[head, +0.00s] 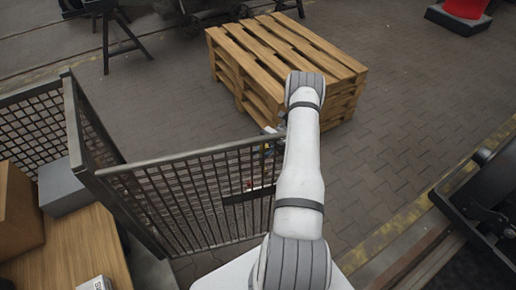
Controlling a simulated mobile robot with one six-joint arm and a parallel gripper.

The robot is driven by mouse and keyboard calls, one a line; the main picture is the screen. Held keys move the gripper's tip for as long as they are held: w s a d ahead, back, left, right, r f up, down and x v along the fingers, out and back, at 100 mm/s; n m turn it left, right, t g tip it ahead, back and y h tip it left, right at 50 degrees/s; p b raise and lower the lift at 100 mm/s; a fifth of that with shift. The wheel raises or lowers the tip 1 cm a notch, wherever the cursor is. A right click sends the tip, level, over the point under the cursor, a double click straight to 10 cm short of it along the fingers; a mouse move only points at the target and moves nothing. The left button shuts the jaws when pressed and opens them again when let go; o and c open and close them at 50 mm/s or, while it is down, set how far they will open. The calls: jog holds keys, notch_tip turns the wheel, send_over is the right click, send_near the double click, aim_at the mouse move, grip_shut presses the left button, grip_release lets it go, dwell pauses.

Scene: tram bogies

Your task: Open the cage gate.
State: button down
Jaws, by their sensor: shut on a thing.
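The cage gate (190,200) is a dark metal mesh panel with a pale top rail. It reaches out to the right from the cage's near corner, at an angle to the cage side, so it stands swung out over the paving. My gripper (267,150) is at the gate's free right end, mostly hidden behind my white arm. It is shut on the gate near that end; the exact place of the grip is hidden. The mesh cage (72,125) stands at the left.
Stacked wooden pallets (285,50) stand just beyond my arm. Dark machinery (490,195) is at the right. Paving between the gate and pallets is clear.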

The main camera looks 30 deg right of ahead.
jog(key=shift+d, duration=0.3)
jog(key=c, duration=1.4)
grip_release()
jog(key=shift+d, duration=0.15)
jog(key=shift+o, duration=0.3)
